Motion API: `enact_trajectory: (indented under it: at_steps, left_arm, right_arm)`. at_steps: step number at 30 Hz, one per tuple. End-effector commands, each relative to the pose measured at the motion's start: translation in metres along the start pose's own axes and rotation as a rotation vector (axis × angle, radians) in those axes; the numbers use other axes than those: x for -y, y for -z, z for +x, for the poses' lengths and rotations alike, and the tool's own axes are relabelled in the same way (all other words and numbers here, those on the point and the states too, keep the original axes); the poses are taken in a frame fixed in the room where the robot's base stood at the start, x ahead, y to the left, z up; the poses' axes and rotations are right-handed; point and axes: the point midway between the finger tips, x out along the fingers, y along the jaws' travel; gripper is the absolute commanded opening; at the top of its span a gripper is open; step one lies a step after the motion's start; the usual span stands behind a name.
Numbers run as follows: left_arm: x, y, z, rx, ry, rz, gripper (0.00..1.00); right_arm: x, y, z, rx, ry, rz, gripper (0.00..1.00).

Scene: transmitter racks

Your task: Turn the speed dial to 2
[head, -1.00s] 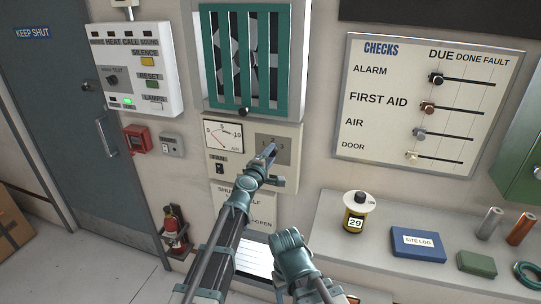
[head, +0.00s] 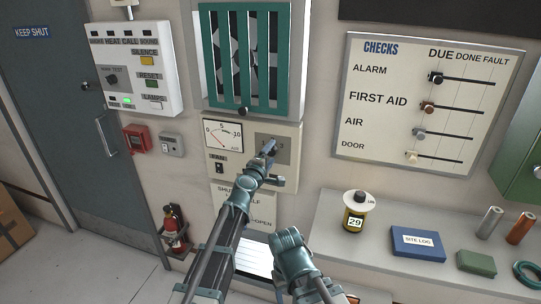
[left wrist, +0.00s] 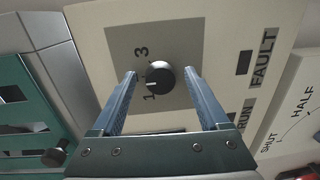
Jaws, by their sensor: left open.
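The speed dial (left wrist: 160,77) is a small dark round knob on a grey square of the cream fan panel (head: 287,183). In the left wrist view its pale mark points toward the printed 1. A 3 shows farther up, and I cannot make out the 2 there. My left gripper (head: 268,147) is raised in front of the grey square and covers the dial in the head view. In the left wrist view the open left gripper (left wrist: 160,84) has one finger on each side of the dial, with gaps visible. My right arm shows low in the head view, but its fingers do not.
An air meter (head: 222,135) and the fan switch (head: 219,167) are left of the grey square. The green-barred fan grille (head: 243,60) is above, with a dark knob at its lower edge. A counter (head: 330,225) with a yellow canister (head: 354,220) stands at right.

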Motion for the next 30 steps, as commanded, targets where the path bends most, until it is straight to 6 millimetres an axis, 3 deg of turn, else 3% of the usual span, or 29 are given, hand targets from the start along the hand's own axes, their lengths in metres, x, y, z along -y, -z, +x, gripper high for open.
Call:
enact_trajectory:
  at_steps: [8,24,30]
  left_arm:
    - [0.0,0.0,-0.023,-0.001,0.0,0.0,0.78]
    - [0.0,-0.001,-0.129,-0.001,0.0,-0.001,0.78]
    - [0.0,0.0,-0.139,0.0,0.0,0.0,0.78]
  right_arm:
    - [0.0,0.0,-0.002,0.0,0.0,0.0,0.67]
    - [-0.001,-0.001,-0.008,0.0,0.0,0.0,0.67]
    - [-0.001,-0.001,-0.008,0.0,0.0,0.0,0.67]
